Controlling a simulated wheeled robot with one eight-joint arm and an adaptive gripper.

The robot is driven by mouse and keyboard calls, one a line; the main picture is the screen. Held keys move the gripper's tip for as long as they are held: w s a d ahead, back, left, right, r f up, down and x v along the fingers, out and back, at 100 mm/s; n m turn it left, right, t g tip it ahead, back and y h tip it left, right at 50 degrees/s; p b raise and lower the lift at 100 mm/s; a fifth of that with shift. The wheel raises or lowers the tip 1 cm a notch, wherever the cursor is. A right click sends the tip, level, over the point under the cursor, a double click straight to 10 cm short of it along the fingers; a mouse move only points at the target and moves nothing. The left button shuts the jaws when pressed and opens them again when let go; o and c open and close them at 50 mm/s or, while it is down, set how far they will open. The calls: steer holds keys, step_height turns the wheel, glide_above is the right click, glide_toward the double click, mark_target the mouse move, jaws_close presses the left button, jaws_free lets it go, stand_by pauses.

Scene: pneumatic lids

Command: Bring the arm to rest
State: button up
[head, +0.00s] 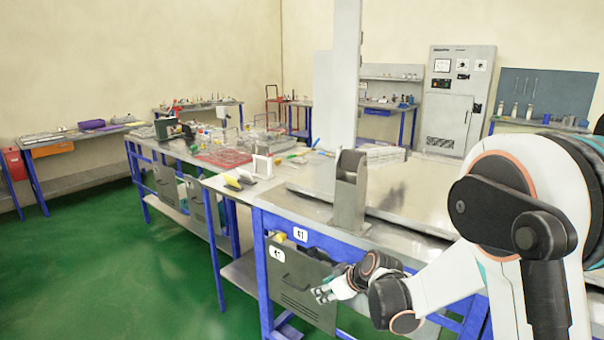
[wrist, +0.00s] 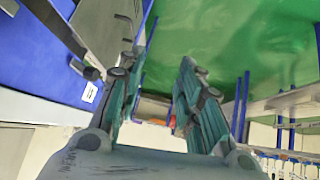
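My arm reaches down from the right of the head view. My gripper (head: 322,294) is low, in front of the blue-framed workbench and beside its grey cabinet door (head: 297,285). In the wrist view my gripper (wrist: 160,66) has its two green-grey fingers spread apart with nothing between them. A blue panel (wrist: 85,40) and a grey plate edge are close to the left finger in that view. I cannot tell whether the finger touches them.
The steel workbench top (head: 425,200) lies above and behind my gripper, with an upright grey bracket (head: 350,190) at its front edge. Green floor (head: 130,270) is open to the left. More cluttered benches and a grey control cabinet (head: 455,100) stand further back.

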steer(key=s+d+r+m+h, duration=0.1)
steer(key=s+d+r+m, duration=0.15)
steer(key=s+r, duration=0.5)
steer(key=s+d+r+m+h, duration=0.2)
steer(key=s+d+r, duration=0.2)
steer(key=s+r, duration=0.35)
steer(key=s+d+m+h, duration=0.1)
steer(key=s+d+m, duration=0.1)
steer(key=s, duration=0.7)
steer(key=s+d+m+h, duration=0.1)
steer(key=s+d+m, duration=0.2)
steer(key=s, duration=0.7)
steer(key=shift+d+r, duration=0.4)
steer(key=shift+d, duration=0.3)
